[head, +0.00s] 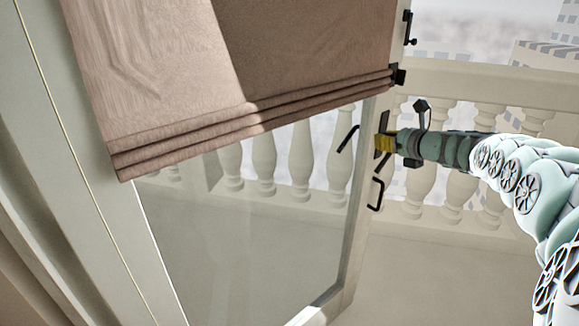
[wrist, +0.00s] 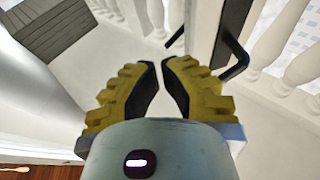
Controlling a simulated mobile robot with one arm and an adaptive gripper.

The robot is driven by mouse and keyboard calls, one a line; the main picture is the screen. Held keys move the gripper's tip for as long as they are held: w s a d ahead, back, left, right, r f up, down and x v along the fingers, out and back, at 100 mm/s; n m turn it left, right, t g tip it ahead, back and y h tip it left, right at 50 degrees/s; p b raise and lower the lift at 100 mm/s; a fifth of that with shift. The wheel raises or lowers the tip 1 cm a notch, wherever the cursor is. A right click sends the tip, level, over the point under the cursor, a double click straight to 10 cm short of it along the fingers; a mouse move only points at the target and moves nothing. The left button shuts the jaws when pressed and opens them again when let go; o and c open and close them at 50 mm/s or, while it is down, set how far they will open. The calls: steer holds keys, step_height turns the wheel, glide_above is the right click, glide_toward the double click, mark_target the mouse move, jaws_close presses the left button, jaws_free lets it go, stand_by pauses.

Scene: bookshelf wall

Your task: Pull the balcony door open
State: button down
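The balcony door (head: 353,245) is a pale frame with a glass pane and stands ajar, with open space past its right edge. One black lever handle (head: 348,139) shows on the glass side and another black handle (head: 378,193) sticks out on the other side of the edge. My gripper (head: 383,144) is at the door's free edge, close to the handles. In the wrist view its yellow fingers with dark pads (wrist: 160,63) have a narrow gap between the tips, with nothing held. There, a black handle (wrist: 237,57) is beyond the right finger, apart from it.
A brown fabric blind (head: 250,75) covers the door's upper part. A stone balustrade (head: 450,200) stands behind, across the balcony. The pale balcony floor (head: 430,270) looks clear. A grey slatted object (wrist: 50,30) is at the wrist view's upper left.

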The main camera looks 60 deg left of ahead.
steer(key=w+p+v, duration=0.2)
steer(key=p+v, duration=0.1)
steer(key=v, duration=0.9)
steer(key=shift+w+d+f, duration=0.2)
steer(key=shift+d+f, duration=0.05)
steer(key=shift+d, duration=0.05)
